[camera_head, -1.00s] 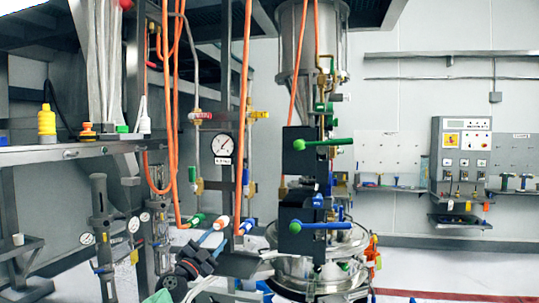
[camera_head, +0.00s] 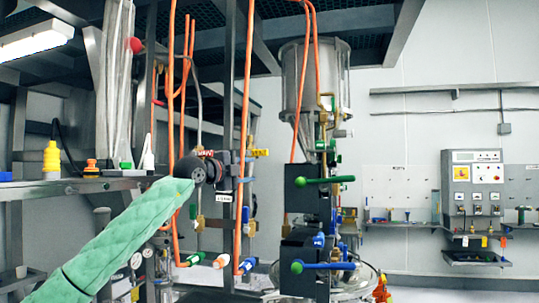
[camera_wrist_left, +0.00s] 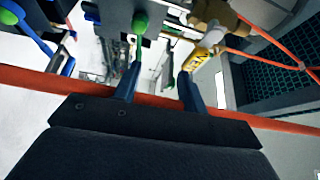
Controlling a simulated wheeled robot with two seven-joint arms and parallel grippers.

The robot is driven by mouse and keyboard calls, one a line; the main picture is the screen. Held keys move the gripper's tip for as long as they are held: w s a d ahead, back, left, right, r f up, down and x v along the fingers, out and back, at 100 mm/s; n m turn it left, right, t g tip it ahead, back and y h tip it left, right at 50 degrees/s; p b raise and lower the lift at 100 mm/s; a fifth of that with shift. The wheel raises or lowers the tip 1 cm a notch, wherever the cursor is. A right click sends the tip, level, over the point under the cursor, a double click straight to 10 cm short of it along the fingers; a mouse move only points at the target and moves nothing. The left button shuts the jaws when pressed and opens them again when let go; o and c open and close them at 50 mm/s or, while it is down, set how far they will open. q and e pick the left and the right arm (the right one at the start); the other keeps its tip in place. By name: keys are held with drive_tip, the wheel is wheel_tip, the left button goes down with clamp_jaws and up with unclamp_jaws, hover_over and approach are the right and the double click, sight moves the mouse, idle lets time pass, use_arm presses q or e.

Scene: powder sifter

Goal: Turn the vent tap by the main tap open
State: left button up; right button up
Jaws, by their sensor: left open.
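A yellow tap handle (camera_head: 259,152) with dark lettering sits on the pipework behind the upright frame; I take it for the vent tap. It also shows in the left wrist view (camera_wrist_left: 197,57), beside the right fingertip; I cannot tell whether they touch. A red tap handle (camera_head: 205,153) sits to its left in the head view. My left gripper (camera_head: 233,158) is raised in front of the pipework, its fingers hard to make out there. In the left wrist view my left gripper (camera_wrist_left: 160,75) is open, with nothing seen held between its fingers. My right gripper is not seen.
Orange hoses (camera_head: 245,110) hang close around the gripper. A black block with a green lever (camera_head: 325,181) and a blue lever (camera_head: 325,266) stands to the right, under a steel hopper (camera_head: 315,80). A shelf (camera_head: 60,188) with a yellow bottle is at left.

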sight(259, 153)
use_arm(q)
drive_tip(key=shift+t+y, duration=0.5)
drive_tip(key=shift+y, duration=0.3)
drive_tip(key=r, duration=0.3)
drive_tip(key=r+p, duration=0.1)
drive_tip(key=r, duration=0.1)
drive_tip(key=shift+w+d+r, duration=0.15)
drive_tip(key=shift+w+r, duration=0.1)
drive_tip(key=shift+r, duration=0.1)
drive_tip(key=p+x, duration=0.3)
drive_tip(key=x, duration=0.1)
drive_tip(key=shift+w+d, duration=0.3)
drive_tip(key=shift+w+d+f+p, duration=0.2)
drive_tip(key=shift+w+d+p, duration=0.15)
drive_tip(key=shift+w+d, duration=0.25)
drive_tip(key=shift+a, duration=0.1)
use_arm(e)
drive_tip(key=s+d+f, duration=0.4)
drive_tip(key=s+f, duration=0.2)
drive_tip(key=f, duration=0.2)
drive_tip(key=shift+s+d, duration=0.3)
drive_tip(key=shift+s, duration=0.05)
use_arm(q)
clamp_jaws()
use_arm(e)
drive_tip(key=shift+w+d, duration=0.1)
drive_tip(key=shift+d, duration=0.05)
